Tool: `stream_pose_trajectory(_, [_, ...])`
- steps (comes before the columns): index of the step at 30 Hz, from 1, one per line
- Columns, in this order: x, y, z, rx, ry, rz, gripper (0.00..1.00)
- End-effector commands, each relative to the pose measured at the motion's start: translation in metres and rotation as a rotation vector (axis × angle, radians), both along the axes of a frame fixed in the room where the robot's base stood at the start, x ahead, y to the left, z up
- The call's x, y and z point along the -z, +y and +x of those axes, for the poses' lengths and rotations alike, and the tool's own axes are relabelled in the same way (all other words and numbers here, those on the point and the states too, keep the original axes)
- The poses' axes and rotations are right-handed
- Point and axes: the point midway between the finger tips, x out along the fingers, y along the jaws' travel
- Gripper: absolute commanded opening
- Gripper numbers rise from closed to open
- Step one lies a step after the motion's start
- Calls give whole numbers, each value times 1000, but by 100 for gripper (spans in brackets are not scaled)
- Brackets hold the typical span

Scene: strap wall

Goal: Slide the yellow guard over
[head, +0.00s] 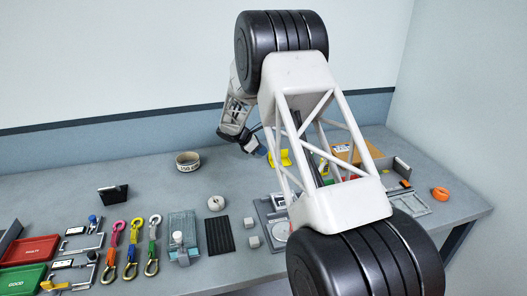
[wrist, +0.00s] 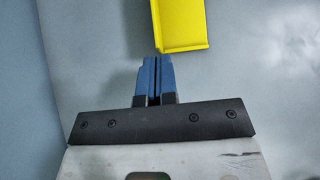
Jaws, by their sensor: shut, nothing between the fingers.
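The yellow guard (wrist: 182,24) is at the top of the wrist view, with a bent lip along its near edge. Its upper part runs out of the picture. My gripper (wrist: 157,60) has its blue fingers shut together and empty. The fingertips are at the near left corner of the guard; I cannot tell whether they touch it. In the head view a yellow piece (head: 285,158), which looks like the guard, shows just right of my gripper (head: 264,152). My arm hides much of the bench right of it.
The grey bench (head: 150,215) holds a tape roll (head: 187,161), a dark stand (head: 113,194), colored straps with hooks (head: 132,248), and red (head: 30,251) and green (head: 22,279) trays. An orange ring (head: 440,194) lies at the right. The wall rises behind the bench.

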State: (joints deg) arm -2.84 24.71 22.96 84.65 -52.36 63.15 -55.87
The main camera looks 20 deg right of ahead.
Motion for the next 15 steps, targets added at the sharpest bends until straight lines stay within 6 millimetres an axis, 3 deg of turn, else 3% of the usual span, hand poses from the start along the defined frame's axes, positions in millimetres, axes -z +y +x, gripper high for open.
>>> stream_pose_trajectory(8, [-1, 35, 0, -2, -1, 1, 0])
stream_pose_trajectory(15, [-33, 63, 0, -2, -2, 1, 0])
